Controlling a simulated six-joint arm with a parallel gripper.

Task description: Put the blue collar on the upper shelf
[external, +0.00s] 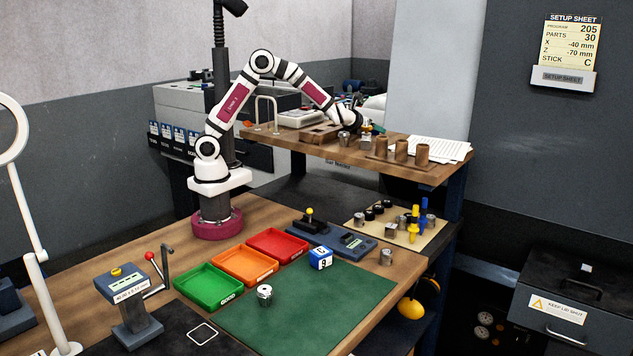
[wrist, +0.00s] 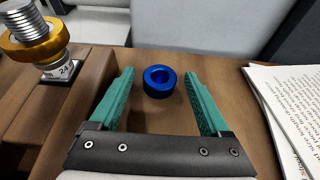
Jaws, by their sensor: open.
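The blue collar (wrist: 159,92) is a short ring with a hole, lying flat on a wooden surface in the wrist view. My gripper (wrist: 160,75) is open, with one green fingertip on each side of the collar and a visible gap on both sides. In the external view my gripper (external: 354,122) is over the back of the upper shelf (external: 342,154), a wooden board above the bench. I cannot make out the collar in the external view.
A threaded part with a gold ring (wrist: 32,33) stands left of my gripper in the wrist view. Papers (wrist: 285,95) lie on the right. On the shelf, several brown cylinders (external: 402,150) stand near the front. Bare wood surrounds the collar.

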